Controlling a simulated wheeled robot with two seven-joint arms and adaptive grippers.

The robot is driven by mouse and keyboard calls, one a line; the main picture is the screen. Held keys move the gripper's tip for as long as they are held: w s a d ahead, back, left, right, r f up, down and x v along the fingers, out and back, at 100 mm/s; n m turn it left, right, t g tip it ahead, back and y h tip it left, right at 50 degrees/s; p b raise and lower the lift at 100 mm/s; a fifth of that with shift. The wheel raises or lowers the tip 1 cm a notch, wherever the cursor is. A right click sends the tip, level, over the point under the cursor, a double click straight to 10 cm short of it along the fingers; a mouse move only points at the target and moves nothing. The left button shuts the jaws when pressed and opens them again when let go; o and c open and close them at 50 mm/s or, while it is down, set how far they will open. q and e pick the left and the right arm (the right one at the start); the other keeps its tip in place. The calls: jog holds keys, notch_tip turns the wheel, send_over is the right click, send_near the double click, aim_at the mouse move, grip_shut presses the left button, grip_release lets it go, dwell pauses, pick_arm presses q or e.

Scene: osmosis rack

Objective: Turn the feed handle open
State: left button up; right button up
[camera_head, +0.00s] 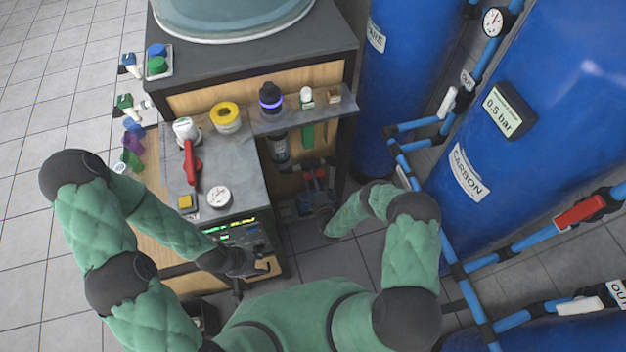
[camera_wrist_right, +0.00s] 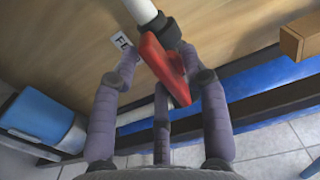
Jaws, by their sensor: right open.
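The red feed handle (camera_wrist_right: 160,66) sits on a dark valve on a white pipe in the right wrist view, beside a partly hidden label starting "FE" (camera_wrist_right: 121,42). My right gripper (camera_wrist_right: 165,75) is open, with its fingers spread around the handle; I cannot tell whether any finger touches it. In the head view, my right gripper (camera_head: 316,195) is low beside the cabinet, under the small shelf, near a red part (camera_head: 316,171) that it partly hides. My left gripper (camera_head: 252,277) is in front of the cabinet's display panel, empty, its dark fingers apart.
Blue tanks (camera_head: 468,172) and blue pipes stand on the right; one pipe carries another red handle (camera_head: 580,212). A wooden block (camera_wrist_right: 298,42) is right of my right gripper.

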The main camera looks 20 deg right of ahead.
jog(key=s, duration=1.2)
jog(key=shift+d, duration=0.2)
